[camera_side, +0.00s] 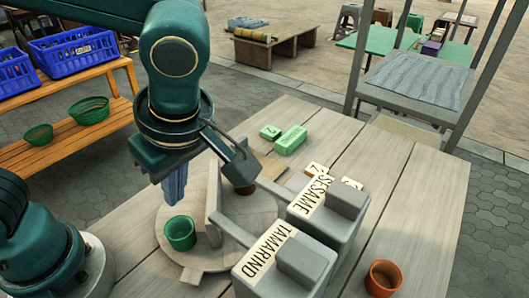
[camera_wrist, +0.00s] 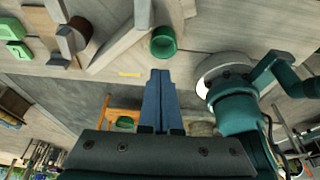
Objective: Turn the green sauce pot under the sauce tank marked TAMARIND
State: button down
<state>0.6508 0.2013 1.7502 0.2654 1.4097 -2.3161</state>
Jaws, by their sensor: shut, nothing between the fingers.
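The green sauce pot (camera_side: 181,232) stands upright on a round wooden turntable (camera_side: 240,258), left of its upright divider (camera_side: 213,205); it also shows in the wrist view (camera_wrist: 163,42). The tank marked TAMARIND (camera_side: 263,255) is at the front right, its spout arm (camera_side: 232,230) reaching toward the divider. The pot is left of that spout, not beneath it. The tank marked SESAME (camera_side: 318,195) stands behind it. A tab (camera_side: 190,276) sticks out at the turntable's front. My gripper (camera_side: 174,200) is shut and empty, above the turntable's left side near the pot, apart from it.
A brown pot (camera_side: 244,186) sits beyond the divider, partly hidden. An orange-brown pot (camera_side: 383,278) stands at the front right. Green blocks (camera_side: 290,139) and small numbered tiles (camera_side: 316,169) lie at the table's back. A bench with blue crates (camera_side: 78,50) stands at left.

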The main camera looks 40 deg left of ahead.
jog(key=w+d+r+m+t+h, duration=0.3)
jog(key=w+r+m+t, duration=0.25)
jog(key=w+m, duration=0.5)
jog(key=w+d+r+m+t+h, duration=0.2)
jog(key=w+r+m+t+h, duration=0.15)
jog(key=w+m+t, duration=0.5)
jog(key=m+g+h, duration=0.6)
jog(key=m+g, duration=0.7)
jog(key=m, duration=1.3)
send_over(215, 201)
jog(key=s, duration=0.2)
notch_tip(215, 201, down, 7)
jog(key=s+a+f+y, duration=0.1)
jog(key=s+a, duration=0.3)
jog(key=a, duration=0.3)
jog(key=shift+n, duration=0.4)
jog(key=x, duration=1)
jog(key=shift+w+f, duration=0.1)
